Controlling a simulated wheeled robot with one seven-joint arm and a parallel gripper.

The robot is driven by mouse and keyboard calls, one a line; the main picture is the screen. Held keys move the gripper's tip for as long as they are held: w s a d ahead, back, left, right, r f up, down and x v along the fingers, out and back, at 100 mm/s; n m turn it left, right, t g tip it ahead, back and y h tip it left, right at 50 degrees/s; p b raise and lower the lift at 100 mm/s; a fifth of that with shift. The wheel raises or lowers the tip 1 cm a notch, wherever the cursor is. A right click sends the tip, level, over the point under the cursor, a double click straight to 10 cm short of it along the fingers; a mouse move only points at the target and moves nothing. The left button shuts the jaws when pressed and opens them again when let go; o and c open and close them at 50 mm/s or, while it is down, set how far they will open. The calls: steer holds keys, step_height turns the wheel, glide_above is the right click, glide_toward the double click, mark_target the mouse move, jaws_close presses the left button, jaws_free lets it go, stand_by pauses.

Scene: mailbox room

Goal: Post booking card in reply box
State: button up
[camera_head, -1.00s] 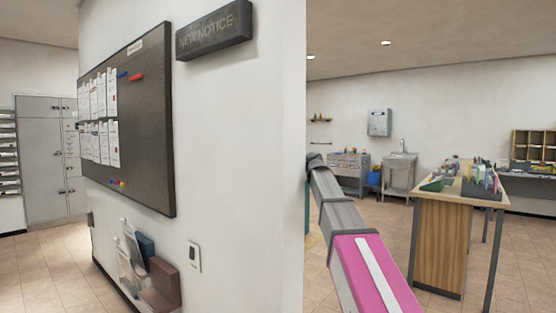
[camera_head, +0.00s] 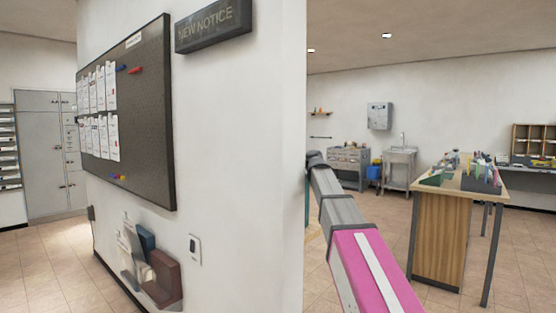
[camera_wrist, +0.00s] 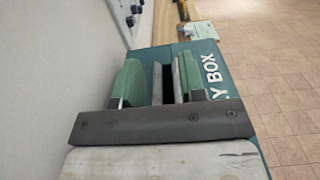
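In the wrist view a dark green reply box (camera_wrist: 242,112) lies below my gripper, with white letters ending in "LY BOX" on its face. My gripper (camera_wrist: 166,70) has two fingers with green pads, apart from each other, over the box top. A dark slot-like gap (camera_wrist: 167,88) shows between them, and I see no card held there. In the head view the gripper is hidden behind the wall corner.
The white wall (camera_head: 240,130) with a notice board (camera_head: 145,130) and a leaflet holder (camera_head: 165,275) stands close on the left. A wooden table (camera_head: 438,240) with trays is at the right. A sink (camera_head: 400,165) is at the back. Tiled floor is free between them.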

steer(key=v, duration=1)
steer(key=shift+s+d, duration=0.25)
steer(key=shift+d, duration=0.05)
